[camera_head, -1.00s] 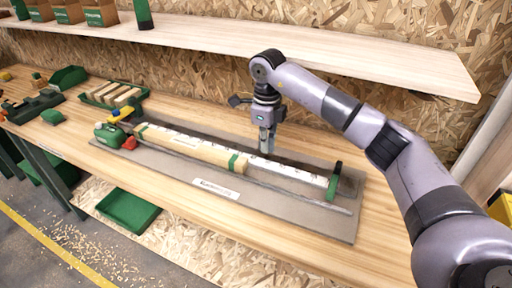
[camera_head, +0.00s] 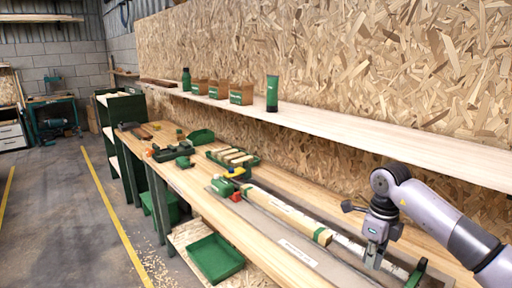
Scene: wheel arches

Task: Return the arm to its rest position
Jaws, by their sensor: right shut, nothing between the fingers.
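My right arm comes in from the right edge in the head view. A green, yellow and red tool (camera_head: 228,187) sits at the board's far left end. My left gripper is not in view.
A shelf (camera_head: 330,123) with small boxes (camera_head: 241,93) and a green tube (camera_head: 272,93) runs along the chipboard wall above the bench. A tray of wooden blocks (camera_head: 233,157) stands behind the board. A green bin (camera_head: 215,257) sits below the bench edge.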

